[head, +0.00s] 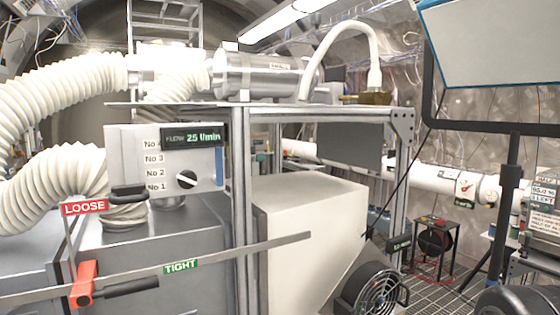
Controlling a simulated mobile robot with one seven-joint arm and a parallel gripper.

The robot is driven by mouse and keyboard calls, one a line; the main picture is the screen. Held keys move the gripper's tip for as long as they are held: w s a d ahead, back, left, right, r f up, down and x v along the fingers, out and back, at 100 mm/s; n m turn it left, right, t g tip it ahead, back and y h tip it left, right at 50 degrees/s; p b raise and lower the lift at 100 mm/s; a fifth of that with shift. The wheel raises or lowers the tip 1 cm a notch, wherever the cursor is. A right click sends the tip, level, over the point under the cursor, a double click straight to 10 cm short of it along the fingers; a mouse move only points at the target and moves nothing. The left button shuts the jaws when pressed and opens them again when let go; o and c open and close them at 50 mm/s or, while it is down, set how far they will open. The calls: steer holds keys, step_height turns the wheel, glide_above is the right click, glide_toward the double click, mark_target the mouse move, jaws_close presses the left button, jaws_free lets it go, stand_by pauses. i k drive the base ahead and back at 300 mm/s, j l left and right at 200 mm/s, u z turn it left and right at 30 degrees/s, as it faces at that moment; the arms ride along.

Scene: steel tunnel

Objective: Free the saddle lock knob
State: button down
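A red clamp-like piece (83,285) sits on a long flat grey bar (270,246) at the lower left. A black grip (130,289) extends right from it, nearly level. A red LOOSE sign (85,207) stands above it on a thin post. A green TIGHT sign (181,267) is to the right of the grip, by the bar. I cannot tell for sure that this red and black piece is the saddle lock knob. My gripper is not in view.
White ribbed hoses (60,90) run left. A pale box (305,225), metal frame (402,150) and fan (375,290) stand right.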

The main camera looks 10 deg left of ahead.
mark_target(187, 180)
steer(key=k+j+u, duration=0.2)
steer(key=k+j, duration=0.25)
steer(key=k+j+u, duration=0.25)
steer(key=k+j, duration=0.15)
steer(key=j, duration=0.2)
